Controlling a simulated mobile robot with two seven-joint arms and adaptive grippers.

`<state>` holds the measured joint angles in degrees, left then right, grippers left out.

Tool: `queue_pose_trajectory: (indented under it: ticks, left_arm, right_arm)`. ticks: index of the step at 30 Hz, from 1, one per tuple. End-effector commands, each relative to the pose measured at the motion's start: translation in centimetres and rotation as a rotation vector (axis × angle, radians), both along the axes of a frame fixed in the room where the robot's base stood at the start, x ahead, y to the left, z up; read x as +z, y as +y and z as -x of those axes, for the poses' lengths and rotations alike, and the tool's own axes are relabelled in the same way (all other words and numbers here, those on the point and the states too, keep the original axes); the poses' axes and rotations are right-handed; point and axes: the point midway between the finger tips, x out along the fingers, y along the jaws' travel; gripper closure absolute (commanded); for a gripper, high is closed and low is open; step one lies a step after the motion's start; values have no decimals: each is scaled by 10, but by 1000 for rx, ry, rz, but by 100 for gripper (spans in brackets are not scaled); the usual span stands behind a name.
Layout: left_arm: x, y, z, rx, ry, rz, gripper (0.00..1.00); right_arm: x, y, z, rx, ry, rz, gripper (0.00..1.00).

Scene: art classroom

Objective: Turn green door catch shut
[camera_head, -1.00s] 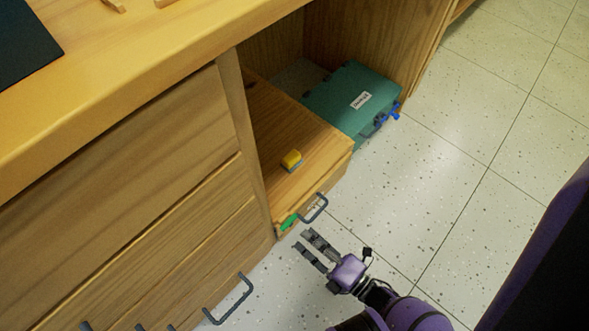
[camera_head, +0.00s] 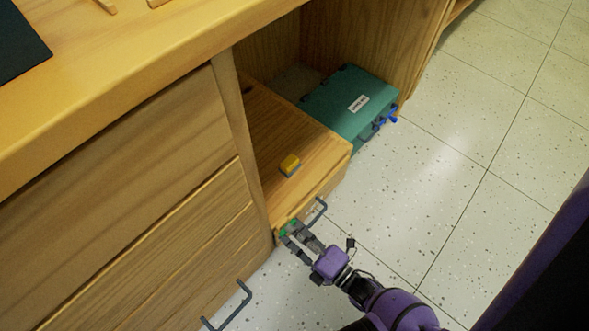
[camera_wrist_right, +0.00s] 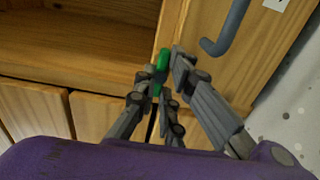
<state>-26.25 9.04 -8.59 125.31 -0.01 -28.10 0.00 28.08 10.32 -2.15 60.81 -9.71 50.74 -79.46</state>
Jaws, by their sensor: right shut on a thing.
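The green door catch (camera_head: 289,227) sits at the front left edge of a low wooden cabinet part, beside a grey bar handle (camera_head: 320,209). My right gripper (camera_head: 291,233) reaches it from the lower right, and its fingers partly cover the catch. In the right wrist view the green catch (camera_wrist_right: 163,61) stands between the fingertips of my right gripper (camera_wrist_right: 163,75), which is shut on it. The grey handle (camera_wrist_right: 228,30) is just right of the fingers there. My left gripper is not in view.
Drawers with another grey handle (camera_head: 228,306) are at the left. Open speckled floor (camera_head: 440,200) lies to the right.

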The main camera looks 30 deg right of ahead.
Motion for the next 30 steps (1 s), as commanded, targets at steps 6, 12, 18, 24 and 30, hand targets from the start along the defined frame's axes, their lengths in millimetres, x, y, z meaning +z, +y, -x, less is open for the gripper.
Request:
queue_pose_trajectory:
  ticks: [6, 12, 18, 24, 30]
  left_arm:
    - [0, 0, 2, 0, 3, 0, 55]
    - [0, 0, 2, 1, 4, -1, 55]
    - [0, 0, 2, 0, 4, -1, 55]
    - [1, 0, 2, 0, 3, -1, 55]
    - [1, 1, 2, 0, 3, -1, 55]
  right_arm:
    - [0, 0, 0, 0, 2, -8, 100]
    - [0, 0, 0, 1, 20, -59, 100]
    - [0, 0, 1, 2, 65, -181, 100]
    - [0, 0, 1, 1, 126, -351, 100]
    - [0, 0, 1, 1, 193, -532, 100]
